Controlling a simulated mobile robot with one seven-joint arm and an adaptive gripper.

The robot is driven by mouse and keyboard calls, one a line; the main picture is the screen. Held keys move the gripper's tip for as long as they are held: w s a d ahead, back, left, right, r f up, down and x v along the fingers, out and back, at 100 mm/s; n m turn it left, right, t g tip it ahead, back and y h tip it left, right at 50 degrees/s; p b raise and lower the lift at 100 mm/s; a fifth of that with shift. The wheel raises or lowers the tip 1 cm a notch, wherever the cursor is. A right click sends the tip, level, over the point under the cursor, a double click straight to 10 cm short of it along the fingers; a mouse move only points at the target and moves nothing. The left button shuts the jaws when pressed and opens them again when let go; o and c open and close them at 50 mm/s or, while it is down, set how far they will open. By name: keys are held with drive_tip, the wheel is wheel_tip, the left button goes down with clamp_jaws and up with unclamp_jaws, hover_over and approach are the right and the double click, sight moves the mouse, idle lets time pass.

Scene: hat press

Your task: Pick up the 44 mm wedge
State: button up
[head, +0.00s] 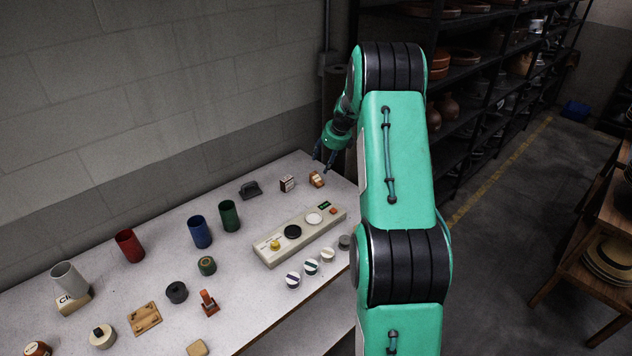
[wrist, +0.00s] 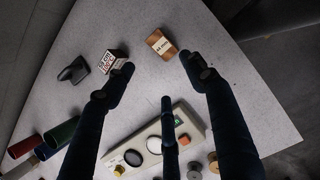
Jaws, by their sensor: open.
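The 44 mm wedge is a small orange-brown block (wrist: 154,38) with a pale label on top; the label's small print is hard to read but seems to say 44 mm. It lies near the far corner of the table and also shows in the head view (head: 317,180). My gripper (head: 325,162) is open and empty above that corner. In the wrist view my gripper's fingers (wrist: 157,66) are spread wide, and the wedge shows between and just beyond the two upper fingertips, apart from them.
A white-labelled block (head: 287,183) stands left of the wedge, and a dark grey object (head: 250,189) further left. A panel with buttons (head: 270,256) lies nearer. Green (head: 229,216), blue (head: 200,232) and red (head: 130,245) cups stand left. The table edge is close right of the wedge.

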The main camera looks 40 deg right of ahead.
drive_tip(key=b, duration=0.2)
approach(315, 179)
drive_tip(key=x, duration=0.2)
drive_tip(key=shift+s+f, duration=0.1)
drive_tip(key=shift+f, duration=0.25)
drive_tip(key=shift+w+f, duration=0.2)
drive_tip(key=shift+f, duration=0.15)
drive_tip(key=shift+f, duration=0.1)
drive_tip(key=shift+b+x, duration=0.85)
drive_tip(key=shift+x, duration=1.7)
drive_tip(key=shift+w+d, duration=0.1)
drive_tip(key=shift+w, duration=0.05)
drive_tip(key=shift+c, duration=0.5)
drive_tip(key=c, duration=0.8)
